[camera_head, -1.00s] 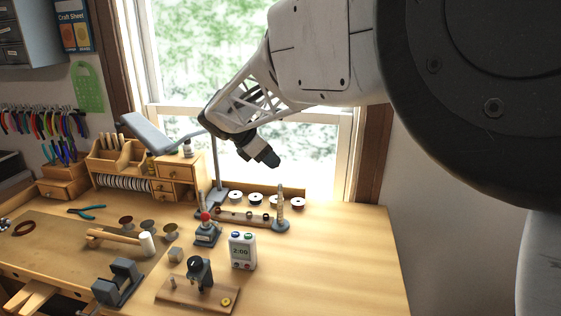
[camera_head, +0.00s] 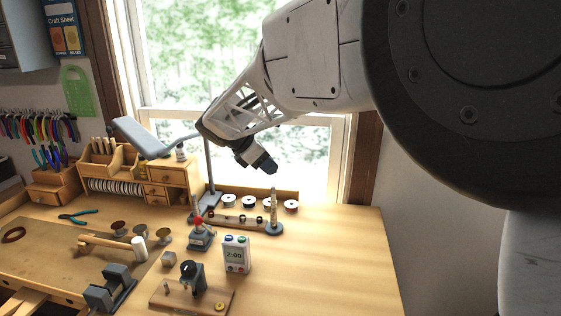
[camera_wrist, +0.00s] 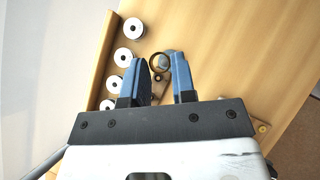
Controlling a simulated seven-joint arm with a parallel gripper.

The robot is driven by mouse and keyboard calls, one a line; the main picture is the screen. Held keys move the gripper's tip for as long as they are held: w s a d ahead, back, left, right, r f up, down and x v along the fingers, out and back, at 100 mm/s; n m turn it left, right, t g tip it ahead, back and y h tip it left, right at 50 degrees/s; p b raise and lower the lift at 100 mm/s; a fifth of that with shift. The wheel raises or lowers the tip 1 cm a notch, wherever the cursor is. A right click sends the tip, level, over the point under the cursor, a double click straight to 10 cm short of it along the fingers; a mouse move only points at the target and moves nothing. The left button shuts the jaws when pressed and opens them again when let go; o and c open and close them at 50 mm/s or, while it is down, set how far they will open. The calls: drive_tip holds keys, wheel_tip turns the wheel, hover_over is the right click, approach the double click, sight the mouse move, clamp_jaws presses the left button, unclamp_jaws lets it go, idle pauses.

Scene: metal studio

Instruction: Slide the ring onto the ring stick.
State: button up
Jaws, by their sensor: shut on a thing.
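The ring stick (camera_head: 274,208) is a pale tapered stick standing upright on a round grey base (camera_head: 274,229) near the back right of the bench. In the wrist view my gripper (camera_wrist: 167,70) is shut on a thin dark ring (camera_wrist: 160,62) between the blue fingertips. The round grey stick base (camera_wrist: 173,57) shows partly behind the ring and the right finger. The ring is apart from the stick as far as I can see. It is too small to make out in the head view.
White-faced spools (camera_head: 249,202) line the back rail behind the stick. A wooden bar with rings (camera_head: 234,218) lies left of it. The bench right of the stick is clear.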

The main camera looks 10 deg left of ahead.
drive_tip(key=shift+f, duration=1.7)
drive_tip(key=shift+f, duration=1.7)
idle(0.4)
drive_tip(key=o, duration=0.9)
drive_tip(key=shift+c, duration=0.2)
drive_tip(key=v, duration=0.7)
drive_tip(key=shift+a+r, duration=0.25)
drive_tip(key=shift+r, duration=0.1)
drive_tip(key=shift+s, duration=0.15)
